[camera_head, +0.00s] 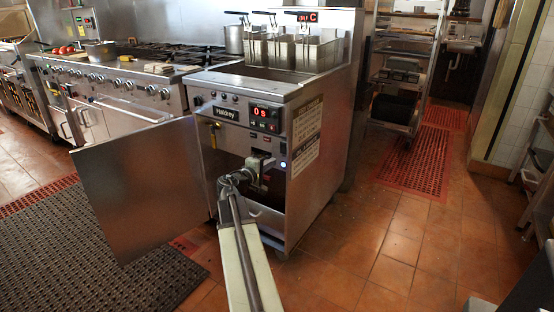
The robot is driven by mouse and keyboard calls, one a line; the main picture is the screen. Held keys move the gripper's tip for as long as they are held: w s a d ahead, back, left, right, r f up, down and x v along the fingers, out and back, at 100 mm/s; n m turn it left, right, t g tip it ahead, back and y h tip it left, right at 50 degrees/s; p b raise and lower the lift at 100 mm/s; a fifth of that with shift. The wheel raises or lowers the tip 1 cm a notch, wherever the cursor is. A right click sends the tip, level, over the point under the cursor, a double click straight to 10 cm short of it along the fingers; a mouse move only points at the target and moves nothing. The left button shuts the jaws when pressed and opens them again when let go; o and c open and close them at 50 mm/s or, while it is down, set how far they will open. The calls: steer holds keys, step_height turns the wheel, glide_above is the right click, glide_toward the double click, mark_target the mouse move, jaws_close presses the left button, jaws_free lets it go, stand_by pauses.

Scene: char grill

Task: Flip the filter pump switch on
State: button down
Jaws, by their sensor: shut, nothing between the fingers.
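The deep fryer (303,186) stands in the middle with its lower cabinet open. My arm reaches up from the bottom of the picture to the cabinet opening. My gripper (264,167) is at the upper right of that opening and looks shut, with nothing seen in it. A small round blue-white light (283,164) glows on the fryer front just right of my gripper. I cannot make out a separate filter pump switch; my gripper may cover part of that area. Whether my gripper touches the fryer is not clear.
The open cabinet door (145,185) swings out to the left. Fry baskets (318,52) hang on top of the fryer. A stove (135,75) stands at the left. A black mat (90,255) lies lower left. The tiled floor (385,260) at right is clear.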

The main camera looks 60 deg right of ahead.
steer(key=a+f, duration=0.1)
steer(key=a, duration=0.7)
steer(key=shift+a+b, duration=0.15)
steer(key=shift+b, duration=0.25)
